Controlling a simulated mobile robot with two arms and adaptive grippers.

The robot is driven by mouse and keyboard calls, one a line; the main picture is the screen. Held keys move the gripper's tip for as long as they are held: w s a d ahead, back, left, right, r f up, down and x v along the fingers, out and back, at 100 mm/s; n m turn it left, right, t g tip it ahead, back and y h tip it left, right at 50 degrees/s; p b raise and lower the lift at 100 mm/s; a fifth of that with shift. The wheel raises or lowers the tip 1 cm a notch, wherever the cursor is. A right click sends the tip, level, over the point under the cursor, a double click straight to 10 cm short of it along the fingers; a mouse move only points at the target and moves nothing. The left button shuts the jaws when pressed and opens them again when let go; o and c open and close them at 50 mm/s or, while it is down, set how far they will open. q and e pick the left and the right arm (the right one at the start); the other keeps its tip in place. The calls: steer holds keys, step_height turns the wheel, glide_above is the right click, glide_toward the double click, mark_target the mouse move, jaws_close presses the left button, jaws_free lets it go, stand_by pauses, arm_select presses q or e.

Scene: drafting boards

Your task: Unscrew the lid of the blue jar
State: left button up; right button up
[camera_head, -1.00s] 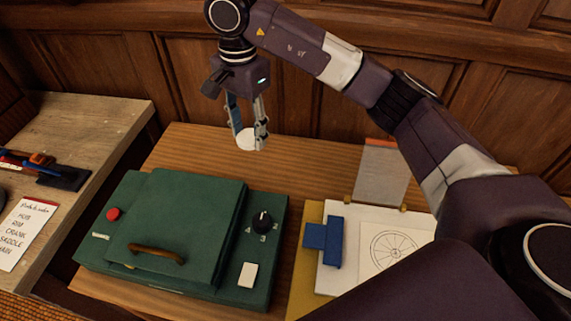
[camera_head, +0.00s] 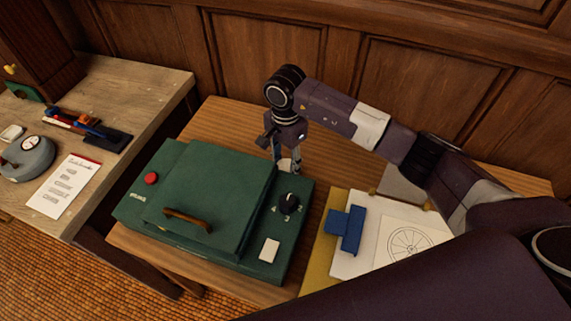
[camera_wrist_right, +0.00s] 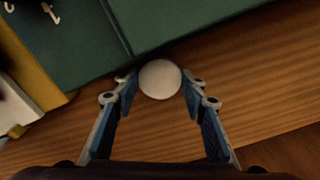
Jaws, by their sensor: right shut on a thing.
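My right gripper (camera_head: 286,165) is at the back edge of the green box, with its fingertips partly hidden behind the box in the head view. In the right wrist view, my right gripper (camera_wrist_right: 160,85) is shut on a white round lid (camera_wrist_right: 160,79), one blue-padded finger on each side. The lid shows its round white face and lies close beside the green box. I see no blue jar body in either view; whether one is under the lid is hidden. My left gripper is not in view.
A green box (camera_head: 215,175) with a brown handle, red button and black knob (camera_head: 289,203) stands on the wooden table. To its right are a blue block (camera_head: 345,228) and a drawing sheet (camera_head: 408,243). A separate bench (camera_head: 120,90) stands at left. Bare tabletop lies behind the box.

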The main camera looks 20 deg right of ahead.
steer(key=shift+f, duration=0.95)
steer(key=shift+f, duration=0.1)
steer(key=o, duration=1.3)
steer(key=shift+c, duration=0.2)
